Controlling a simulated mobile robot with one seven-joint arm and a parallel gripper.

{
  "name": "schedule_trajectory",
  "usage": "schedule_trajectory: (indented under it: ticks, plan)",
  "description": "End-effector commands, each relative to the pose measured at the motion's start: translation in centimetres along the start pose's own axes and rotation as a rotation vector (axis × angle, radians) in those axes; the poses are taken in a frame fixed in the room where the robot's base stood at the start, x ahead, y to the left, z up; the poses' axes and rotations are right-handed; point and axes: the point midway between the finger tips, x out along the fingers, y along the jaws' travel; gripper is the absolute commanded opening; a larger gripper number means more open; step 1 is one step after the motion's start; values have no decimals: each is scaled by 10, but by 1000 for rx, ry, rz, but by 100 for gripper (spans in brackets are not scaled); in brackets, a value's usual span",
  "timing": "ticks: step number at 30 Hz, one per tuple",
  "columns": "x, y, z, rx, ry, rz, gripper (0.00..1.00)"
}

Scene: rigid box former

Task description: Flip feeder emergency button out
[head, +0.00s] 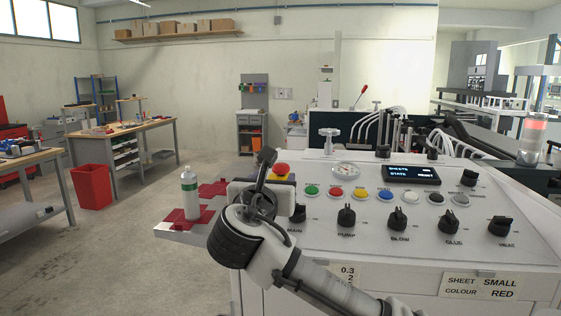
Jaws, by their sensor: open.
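The emergency button (281,168) is a red mushroom head on a yellow base at the left end of the white sloped control panel (330,170). My gripper (266,168) is dark and open, just left of and in front of the button in the head view. Its fingers overlap the button's left side in the picture. I cannot tell whether they touch it. The lower part of the yellow base is partly hidden by my gripper and wrist. I cannot tell whether the button is pressed in or out.
A bottle (190,193) stands on a side shelf with red patches, left of my wrist. Open floor lies farther left.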

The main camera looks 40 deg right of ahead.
Motion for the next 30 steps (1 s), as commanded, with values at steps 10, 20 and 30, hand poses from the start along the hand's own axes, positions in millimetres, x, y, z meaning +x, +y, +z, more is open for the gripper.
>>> schedule_trajectory:
  ticks: [10, 20, 30]
  plan:
    - [72, 1, 3, 2, 2, 1, 56]
    - [98, 1, 0, 3, 0, 2, 56]
    - [98, 1, 0, 2, 0, 2, 43]
